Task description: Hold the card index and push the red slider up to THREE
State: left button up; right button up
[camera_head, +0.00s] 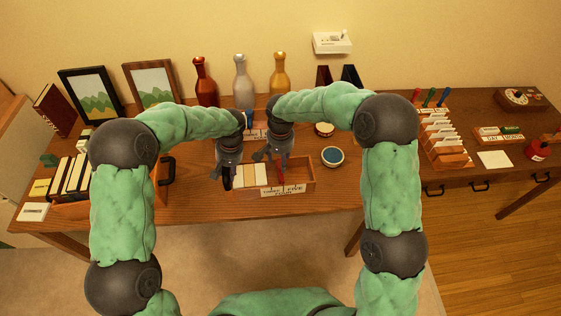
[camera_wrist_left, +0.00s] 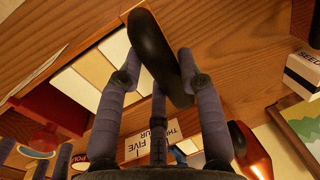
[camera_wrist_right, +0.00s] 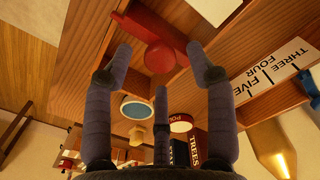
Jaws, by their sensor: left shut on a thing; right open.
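The red slider (camera_wrist_right: 160,57), a red bar with a round knob, lies between the spread fingers of my right gripper (camera_wrist_right: 160,75), which is open; contact is unclear. A white scale strip (camera_wrist_right: 280,66) reading THREE, FOUR, FIVE shows in the right wrist view. The slider's position against the scale cannot be told.
Three bottles (camera_head: 240,82) and two framed pictures (camera_head: 150,84) stand behind. A round blue-topped tin (camera_head: 332,157) is right of the card index. A box of books (camera_head: 72,178) stands left. A card rack (camera_head: 449,150) is at right.

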jog(key=shift+f, duration=0.85)
grip_shut()
jog(key=shift+a, duration=2.05)
grip_release()
notch_tip(320, 180, up, 8)
jog(key=shift+f, duration=0.25)
